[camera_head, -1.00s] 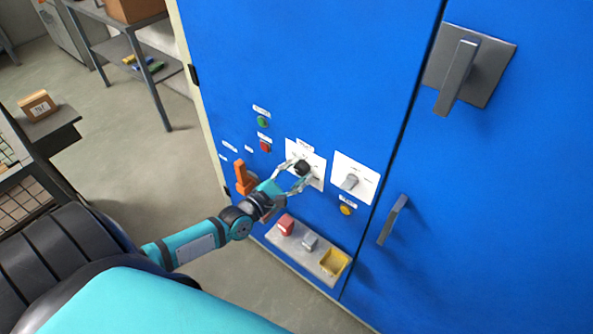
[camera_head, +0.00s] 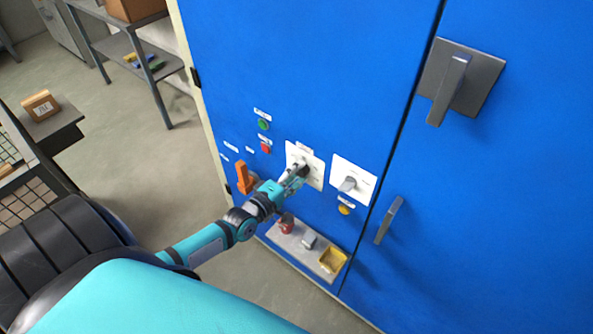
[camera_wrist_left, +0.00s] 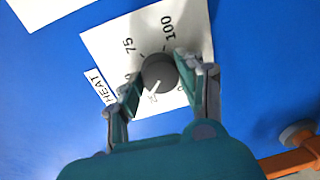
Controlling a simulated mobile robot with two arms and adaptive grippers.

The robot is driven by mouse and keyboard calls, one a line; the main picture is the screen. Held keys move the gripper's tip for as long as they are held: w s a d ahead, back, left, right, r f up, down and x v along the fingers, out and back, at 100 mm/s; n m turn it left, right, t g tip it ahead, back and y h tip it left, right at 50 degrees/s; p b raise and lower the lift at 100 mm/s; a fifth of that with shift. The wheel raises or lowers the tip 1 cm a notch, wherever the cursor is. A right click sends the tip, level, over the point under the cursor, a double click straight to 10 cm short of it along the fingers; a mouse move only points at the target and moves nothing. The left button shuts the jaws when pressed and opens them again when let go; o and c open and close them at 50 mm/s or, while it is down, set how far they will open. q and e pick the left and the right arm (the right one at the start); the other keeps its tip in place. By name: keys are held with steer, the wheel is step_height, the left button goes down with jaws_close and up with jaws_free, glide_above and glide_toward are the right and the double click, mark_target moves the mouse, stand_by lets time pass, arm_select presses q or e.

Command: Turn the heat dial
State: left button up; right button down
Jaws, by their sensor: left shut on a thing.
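The heat dial (camera_wrist_left: 158,72) is a dark round knob with a white pointer line, on a white plate (camera_wrist_left: 100,42) with numbers such as 75 and 100 and a "HEAT" label (camera_wrist_left: 100,87). In the wrist view the pointer aims to the lower left, near a number partly hidden by a finger. In the head view the dial plate (camera_head: 313,176) is on the blue cabinet, and the dial is mostly covered by the fingers. My left gripper (camera_head: 298,173) is shut on the dial; its fingers show either side of the knob in the wrist view (camera_wrist_left: 160,82). My right gripper is not in view.
A second white plate with a grey knob (camera_head: 347,184) is right of the dial. Green (camera_head: 263,125) and red (camera_head: 265,147) buttons are upper left, an orange handle (camera_head: 242,177) left, a yellow button (camera_head: 345,209) below. A small shelf (camera_head: 293,240) juts out underneath.

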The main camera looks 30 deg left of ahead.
arm_select(q)
steer(key=m+p, duration=0.1)
steer(key=m, duration=0.6)
steer(key=shift+d+m+y+p, duration=0.1)
steer(key=shift+m+y+p, duration=0.2)
steer(key=shift+m+y, duration=0.1)
steer(key=m, duration=0.3)
steer(key=shift+s+f, duration=0.1)
steer(key=m, duration=0.4)
steer(key=shift+f+m+t, duration=0.1)
steer(key=shift+m+t, duration=0.2)
steer(key=shift+m, duration=0.1)
steer(key=m, duration=0.3)
steer(key=shift+m+b, duration=0.3)
steer(key=shift+b, duration=0.05)
steer(key=m+b, duration=0.1)
steer(key=m, duration=0.2)
steer(key=shift+f+m, duration=0.15)
steer(key=shift+m, duration=0.15)
steer(key=m+b, duration=0.1)
steer(key=m, duration=0.3)
steer(key=shift+m+t+b, duration=0.3)
steer(key=shift+b, duration=0.1)
steer(key=shift+m+b, duration=0.75)
steer(key=shift+m, duration=1.25)
